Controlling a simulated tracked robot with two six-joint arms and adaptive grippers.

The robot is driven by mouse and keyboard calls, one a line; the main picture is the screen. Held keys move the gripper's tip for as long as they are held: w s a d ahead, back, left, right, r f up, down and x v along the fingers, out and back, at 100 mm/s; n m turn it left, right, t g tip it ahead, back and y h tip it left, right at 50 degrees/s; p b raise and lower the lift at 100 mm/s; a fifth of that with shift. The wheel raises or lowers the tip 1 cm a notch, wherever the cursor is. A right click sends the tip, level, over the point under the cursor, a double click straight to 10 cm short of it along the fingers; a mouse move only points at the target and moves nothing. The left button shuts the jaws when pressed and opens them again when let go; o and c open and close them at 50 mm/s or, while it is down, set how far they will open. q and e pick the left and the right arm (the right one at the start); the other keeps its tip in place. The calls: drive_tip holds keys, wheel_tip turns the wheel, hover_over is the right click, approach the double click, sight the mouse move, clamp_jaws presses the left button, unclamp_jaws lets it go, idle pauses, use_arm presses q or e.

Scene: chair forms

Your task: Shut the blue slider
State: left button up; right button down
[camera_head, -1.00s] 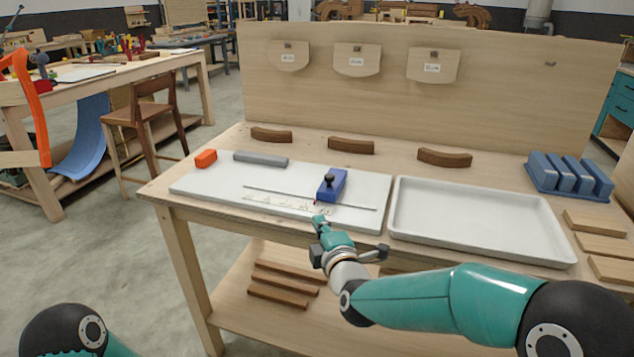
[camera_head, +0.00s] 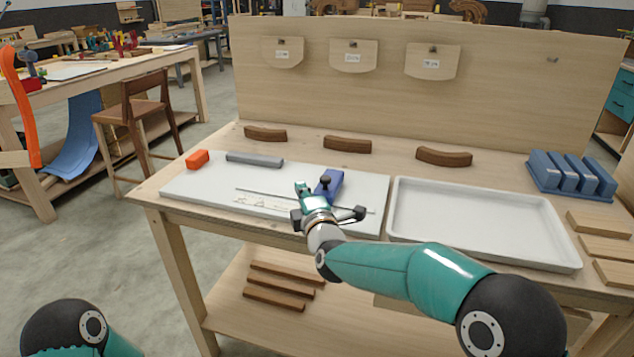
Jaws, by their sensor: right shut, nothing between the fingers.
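Printed marks (camera_head: 258,202) lie along the rail's near side. My right gripper (camera_head: 301,187) is shut and empty over the board, just left of the slider. I cannot tell whether it touches the slider; it hides part of the rail and the slider's near end. My left gripper is out of view; only part of my left arm shows at the lower left.
An orange block (camera_head: 197,159) and a grey bar (camera_head: 255,160) lie at the board's back left. An empty white tray (camera_head: 482,255) stands right of the board. Curved brown pieces (camera_head: 347,146) lie behind. A blue rack (camera_head: 566,178) stands at the back right.

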sight(315, 193)
drive_tip(key=x, duration=0.2)
drive_tip(key=shift+w+a, duration=0.15)
drive_tip(key=shift+w, duration=0.25)
drive_tip(key=d, duration=0.3)
drive_tip(key=shift+d, duration=0.1)
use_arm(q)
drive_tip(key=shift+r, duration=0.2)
use_arm(e)
drive_tip(key=shift+d, duration=0.35)
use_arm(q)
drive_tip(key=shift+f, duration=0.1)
